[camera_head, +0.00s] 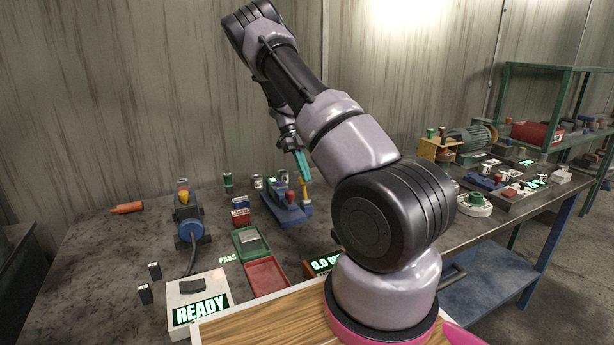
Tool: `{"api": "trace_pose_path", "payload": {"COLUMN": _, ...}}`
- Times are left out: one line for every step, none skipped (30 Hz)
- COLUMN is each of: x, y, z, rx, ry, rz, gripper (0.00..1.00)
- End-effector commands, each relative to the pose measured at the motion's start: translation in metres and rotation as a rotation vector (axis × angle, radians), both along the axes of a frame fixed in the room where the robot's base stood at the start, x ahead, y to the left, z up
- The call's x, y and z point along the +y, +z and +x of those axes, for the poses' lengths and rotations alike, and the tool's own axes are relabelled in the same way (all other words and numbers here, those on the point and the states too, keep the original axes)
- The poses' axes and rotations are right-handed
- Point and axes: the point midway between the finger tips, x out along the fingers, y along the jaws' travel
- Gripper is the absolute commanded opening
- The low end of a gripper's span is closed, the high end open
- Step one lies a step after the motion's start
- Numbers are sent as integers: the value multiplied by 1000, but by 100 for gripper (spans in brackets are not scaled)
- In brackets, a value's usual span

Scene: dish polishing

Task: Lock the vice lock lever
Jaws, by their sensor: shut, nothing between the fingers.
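A blue fixture that looks like the vice (294,216) stands on the grey workbench, near its middle. A small upright yellow part, which may be the lock lever (304,187), rises at the fixture's right side. It is too small to tell its exact position. My gripper (303,173), with teal fingers, points down above the fixture, close to the top of the yellow part. The fingers are shut and empty. I cannot tell whether they touch the yellow part.
A green tray (236,250) and a red tray (249,283) lie in front of the fixture. A blue motor-like machine (190,234) stands left. A white box reading READY (213,288) is at the front. A second bench holds several parts at right.

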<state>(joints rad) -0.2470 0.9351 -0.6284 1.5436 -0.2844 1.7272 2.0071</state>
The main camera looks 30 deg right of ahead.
Motion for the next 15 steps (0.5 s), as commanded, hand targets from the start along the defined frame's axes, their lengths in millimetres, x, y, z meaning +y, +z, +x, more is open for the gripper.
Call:
{"api": "trace_pose_path", "payload": {"x": 1, "y": 0, "z": 2, "rx": -1, "ry": 1, "rz": 1, "gripper": 0}}
{"api": "trace_pose_path", "payload": {"x": 1, "y": -1, "z": 3, "rx": -1, "ry": 1, "rz": 1, "gripper": 0}}
{"api": "trace_pose_path", "payload": {"x": 1, "y": -1, "z": 4, "rx": -1, "ry": -1, "rz": 1, "gripper": 0}}
{"api": "trace_pose_path", "payload": {"x": 1, "y": -2, "z": 5, "rx": -1, "ry": -1, "rz": 1, "gripper": 0}}
{"api": "trace_pose_path", "payload": {"x": 1, "y": -2, "z": 6, "rx": -2, "ry": -1, "rz": 1, "gripper": 0}}
{"api": "trace_pose_path", "payload": {"x": 1, "y": -2, "z": 7, "rx": -3, "ry": -2, "rz": 1, "gripper": 0}}
{"api": "trace_pose_path", "payload": {"x": 1, "y": -2, "z": 8, "rx": -3, "ry": -2, "rz": 1, "gripper": 0}}
{"api": "trace_pose_path", "payload": {"x": 1, "y": -3, "z": 8, "rx": -4, "ry": -2, "rz": 1, "gripper": 0}}
{"api": "trace_pose_path", "payload": {"x": 1, "y": -3, "z": 9, "rx": -4, "ry": -2, "rz": 1, "gripper": 0}}
{"api": "trace_pose_path", "payload": {"x": 1, "y": -4, "z": 10, "rx": -4, "ry": -1, "rz": 1, "gripper": 0}}
{"api": "trace_pose_path", "payload": {"x": 1, "y": -4, "z": 10, "rx": -4, "ry": -1, "rz": 1, "gripper": 0}}
{"api": "trace_pose_path", "payload": {"x": 1, "y": -4, "z": 10, "rx": -4, "ry": -1, "rz": 1, "gripper": 0}}
{"api": "trace_pose_path", "payload": {"x": 1, "y": -4, "z": 11, "rx": -4, "ry": -1, "rz": 1, "gripper": 0}}
{"api": "trace_pose_path", "payload": {"x": 1, "y": -5, "z": 11, "rx": -4, "ry": -1, "rz": 1, "gripper": 0}}
{"api": "trace_pose_path", "payload": {"x": 1, "y": -5, "z": 11, "rx": -4, "ry": 0, "rz": 2, "gripper": 0}}
